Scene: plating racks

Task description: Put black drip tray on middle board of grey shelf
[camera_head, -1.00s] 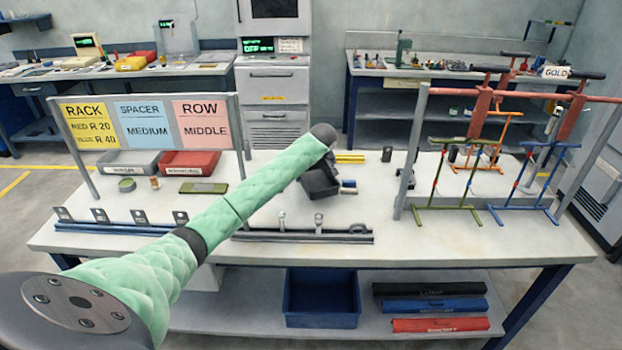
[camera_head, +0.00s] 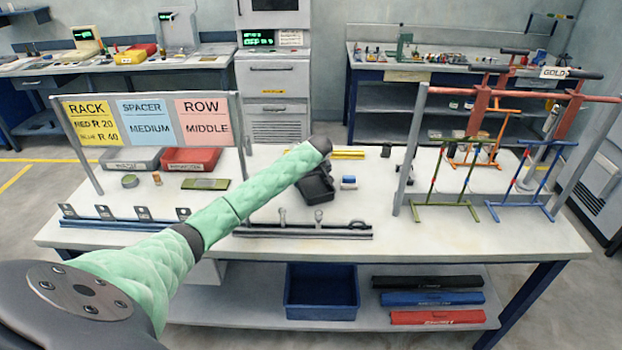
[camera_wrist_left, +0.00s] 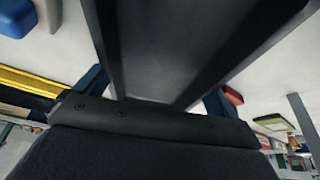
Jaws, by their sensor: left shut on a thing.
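My left gripper (camera_head: 319,168) is above the middle of the white work table, at the end of the green-sleeved arm. It is shut on a black tray-like thing (camera_head: 318,189), which I take for the black drip tray. In the left wrist view, this dark trough (camera_wrist_left: 170,50) fills the middle between blue fingertips, with a raised wall on each side. Whether it touches the table cannot be told. No grey shelf with a middle board can be clearly picked out. My right gripper is not in view.
A blue-and-white block (camera_head: 349,182) lies just right of the tray. A dark rail (camera_head: 300,232) with upright pegs lies in front. Grey posts with green (camera_head: 447,205) and blue (camera_head: 520,207) racks stand to the right. Black, blue and red long cases (camera_head: 437,317) lie on the lower board.

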